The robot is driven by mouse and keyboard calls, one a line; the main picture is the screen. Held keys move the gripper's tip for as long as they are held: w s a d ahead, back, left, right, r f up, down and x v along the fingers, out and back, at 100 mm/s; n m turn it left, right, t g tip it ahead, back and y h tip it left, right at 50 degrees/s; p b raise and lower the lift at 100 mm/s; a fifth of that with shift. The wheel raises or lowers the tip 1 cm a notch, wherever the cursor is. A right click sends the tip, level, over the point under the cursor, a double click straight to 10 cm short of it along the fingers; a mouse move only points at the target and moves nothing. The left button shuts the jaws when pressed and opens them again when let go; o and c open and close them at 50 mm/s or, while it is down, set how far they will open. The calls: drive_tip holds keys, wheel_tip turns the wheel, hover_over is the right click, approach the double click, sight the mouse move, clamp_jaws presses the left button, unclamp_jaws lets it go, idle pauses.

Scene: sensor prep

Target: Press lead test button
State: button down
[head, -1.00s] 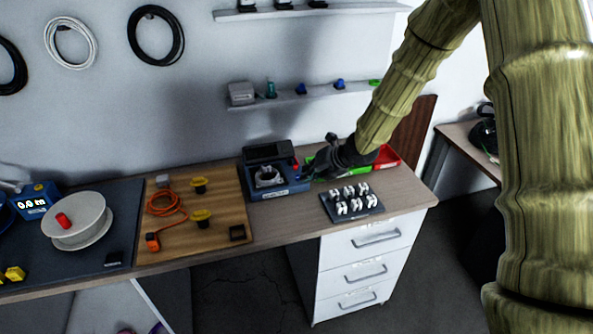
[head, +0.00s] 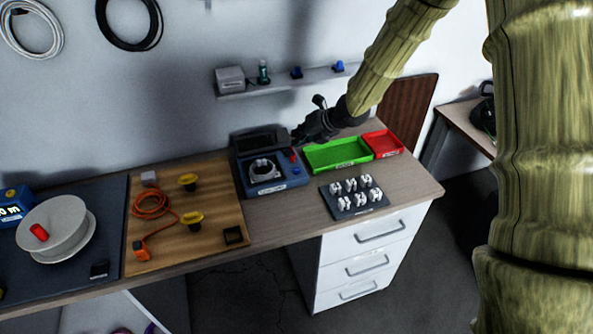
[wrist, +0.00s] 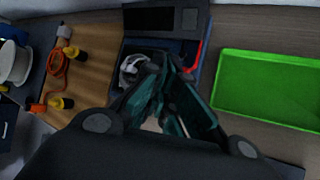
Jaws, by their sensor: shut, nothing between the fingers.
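The blue tester (head: 270,184) stands on the bench, with a dark panel (head: 261,140) at its back and a white ring-shaped holder (head: 264,169) in its middle. A small red part (head: 292,155) shows on its right side, close to my gripper; I cannot tell for sure whether it is the lead test button. My gripper (head: 299,138) is shut and empty, above the tester's back right corner. In the wrist view the closed dark fingers (wrist: 165,85) lie over the tester and hide part of it; a red strip (wrist: 196,62) shows beside them.
A green tray (head: 338,153) and a red tray (head: 382,143) stand right of the tester. A dark block with several white clips (head: 354,195) sits in front. A wooden board (head: 165,225) with an orange cable (head: 150,204) lies left. A shelf (head: 285,82) is above.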

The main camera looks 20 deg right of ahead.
sight(299, 168)
drive_tip(key=f+b, duration=0.2)
drive_tip(key=f, duration=0.1)
drive_tip(key=shift+s+f, duration=0.1)
drive_tip(key=shift+s, duration=0.1)
drive_tip(key=f+b, duration=0.2)
drive_tip(key=f, duration=0.1)
drive_tip(key=shift+w+f, duration=0.2)
drive_tip(key=shift+w, duration=0.15)
drive_tip(key=shift+s+f+b, duration=0.2)
drive_tip(key=shift+f+b, duration=0.5)
drive_tip(key=shift+b, duration=0.35)
drive_tip(key=shift+w+f, duration=0.1)
drive_tip(key=shift+f, duration=0.1)
drive_tip(key=shift+r, duration=0.1)
